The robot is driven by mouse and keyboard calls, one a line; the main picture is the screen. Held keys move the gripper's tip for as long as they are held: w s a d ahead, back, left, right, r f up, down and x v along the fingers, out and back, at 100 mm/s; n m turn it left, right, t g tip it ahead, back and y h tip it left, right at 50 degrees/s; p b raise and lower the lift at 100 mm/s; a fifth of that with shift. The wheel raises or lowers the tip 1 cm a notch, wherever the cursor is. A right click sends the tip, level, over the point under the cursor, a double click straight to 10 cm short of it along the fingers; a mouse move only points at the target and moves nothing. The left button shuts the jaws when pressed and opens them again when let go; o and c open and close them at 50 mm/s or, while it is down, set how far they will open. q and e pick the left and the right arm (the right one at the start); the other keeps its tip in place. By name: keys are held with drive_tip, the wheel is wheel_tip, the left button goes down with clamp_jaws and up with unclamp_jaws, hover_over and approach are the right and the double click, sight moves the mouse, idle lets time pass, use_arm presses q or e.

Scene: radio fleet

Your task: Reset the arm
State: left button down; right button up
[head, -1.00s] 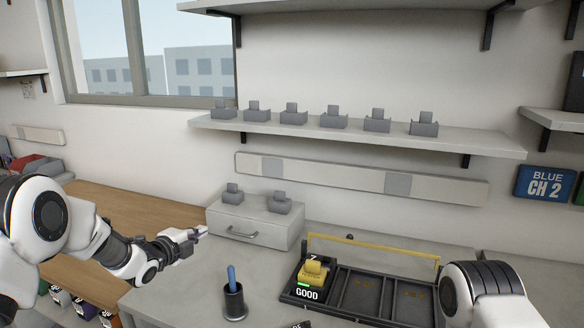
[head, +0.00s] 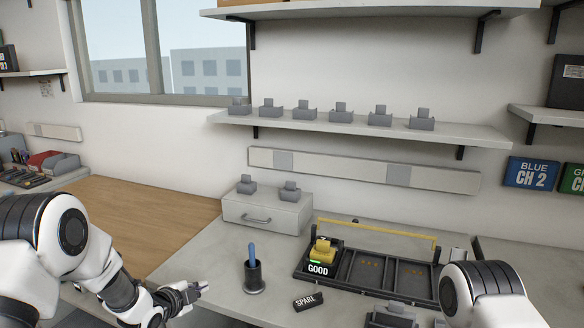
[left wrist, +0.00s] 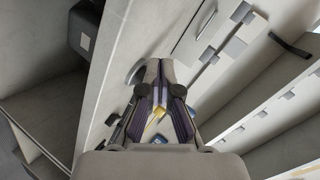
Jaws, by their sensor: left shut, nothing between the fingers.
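My left gripper (head: 203,287) is shut and empty over the grey worktop's left front edge in the head view. In the left wrist view its fingers (left wrist: 161,70) are together with nothing between them. My right arm (head: 482,292) shows only as a white and black link at the lower right; its gripper is out of view or hidden.
A black cup with a blue stick (head: 253,275) stands just right of my left gripper, with a SPARE tag (head: 309,301) beyond. A black tray (head: 345,285) holds a yellow radio (head: 322,249) by a GOOD label. A grey drawer box (head: 265,213) stands behind.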

use_arm(q)
drive_tip(key=s+f+n+g+y, duration=0.1)
drive_tip(key=s+f+n+g, duration=0.3)
drive_tip(key=s+f, duration=0.65)
drive_tip(key=s+f+n+g+y, duration=0.1)
drive_tip(key=s+f+n+g, duration=0.2)
drive_tip(key=s+f+n, duration=0.7)
drive_tip(key=s+n+g+y, duration=0.1)
drive_tip(key=s+g, duration=0.1)
drive_tip(key=s, duration=1)
drive_tip(key=s+a+f+n+g+y, duration=0.1)
drive_tip(key=s+n+g, duration=0.1)
drive_tip(key=s, duration=1.1)
drive_tip(key=shift+s+a+g, duration=0.25)
drive_tip(key=shift+s+g, duration=0.05)
drive_tip(key=shift+g, duration=0.3)
drive_tip(key=shift+w+f, duration=0.1)
